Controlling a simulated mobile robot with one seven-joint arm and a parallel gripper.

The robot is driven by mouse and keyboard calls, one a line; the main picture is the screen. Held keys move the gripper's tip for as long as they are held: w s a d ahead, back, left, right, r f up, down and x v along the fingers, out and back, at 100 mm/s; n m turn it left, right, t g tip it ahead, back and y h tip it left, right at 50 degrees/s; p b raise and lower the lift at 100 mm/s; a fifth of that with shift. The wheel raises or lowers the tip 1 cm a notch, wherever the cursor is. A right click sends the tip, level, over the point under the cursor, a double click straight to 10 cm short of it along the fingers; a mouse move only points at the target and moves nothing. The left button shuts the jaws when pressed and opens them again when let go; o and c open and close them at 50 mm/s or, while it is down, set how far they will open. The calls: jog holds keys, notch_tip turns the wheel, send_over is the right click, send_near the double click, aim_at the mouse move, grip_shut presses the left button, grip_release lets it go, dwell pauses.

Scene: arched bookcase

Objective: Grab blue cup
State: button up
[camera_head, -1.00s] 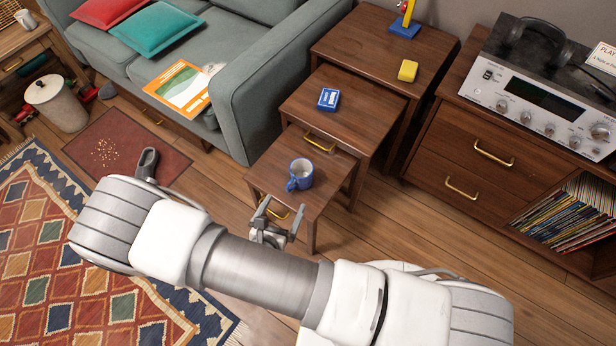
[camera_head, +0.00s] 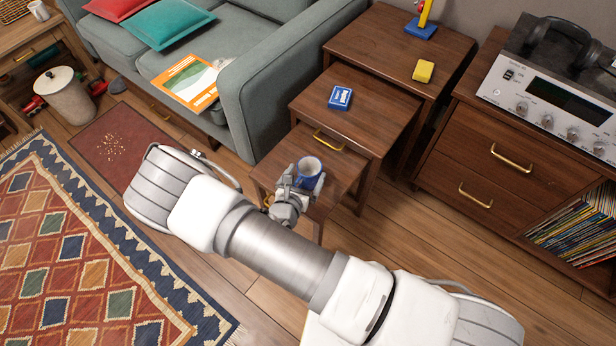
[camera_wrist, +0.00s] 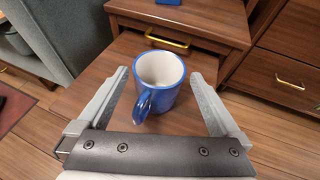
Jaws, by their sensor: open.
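The blue cup (camera_head: 309,168) stands upright on the lowest nesting table (camera_head: 340,163), with a pale inside. In the wrist view the cup (camera_wrist: 161,80) sits between the fingers, its handle pointing toward my palm and slightly left. My gripper (camera_head: 303,184) is open around the cup's near side. In the wrist view the gripper's fingers (camera_wrist: 160,82) stand on either side of the cup with gaps between them and its wall. The cup's lower near side is partly hidden by my gripper in the head view.
A taller table (camera_head: 375,115) behind holds a blue box (camera_head: 340,97). The tallest table (camera_head: 445,52) carries a yellow block (camera_head: 423,71). A grey sofa (camera_head: 265,85) stands left, and a wooden cabinet (camera_head: 440,165) right. The floor between is open.

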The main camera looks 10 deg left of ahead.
aim_at(312, 161)
jog(key=b+x, duration=0.1)
jog(key=x, duration=0.2)
jog(key=shift+s+f, duration=0.1)
jog(key=shift+f, duration=0.1)
jog(key=shift+w, duration=0.4)
jog(key=c, duration=1.3)
